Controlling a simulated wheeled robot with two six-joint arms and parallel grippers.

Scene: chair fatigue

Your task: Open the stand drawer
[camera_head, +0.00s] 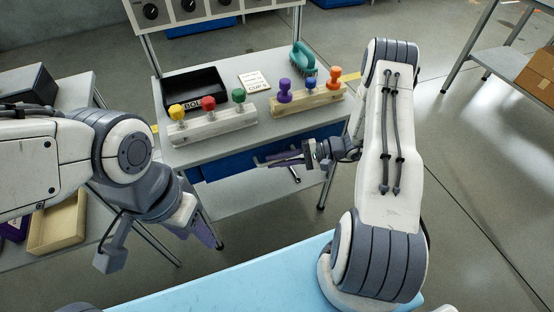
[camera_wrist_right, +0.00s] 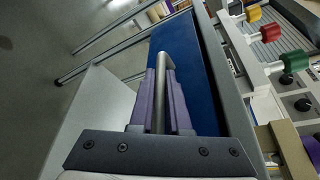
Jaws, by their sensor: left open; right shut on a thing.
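The stand (camera_head: 245,143) has a grey top, and its blue drawer (camera_head: 222,166) shows below the top's front edge. My right gripper (camera_head: 278,158) is in front of the drawer. In the right wrist view the drawer's blue front (camera_wrist_right: 192,62) carries a metal bar handle (camera_wrist_right: 159,85). The purple fingers of my right gripper (camera_wrist_right: 160,105) are shut around this handle. The drawer front sits close along the stand's edge, and I see no clear gap. My left gripper (camera_head: 203,232) is open and empty, pointing down left of the stand, away from the drawer.
On the stand are two wooden blocks with coloured knobs (camera_head: 212,126) (camera_head: 307,100), a black tray (camera_head: 193,90), a small sign (camera_head: 254,82) and a teal object (camera_head: 303,58). A side table with a wooden tray (camera_head: 57,221) is at left. A light blue surface (camera_head: 230,290) is in front.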

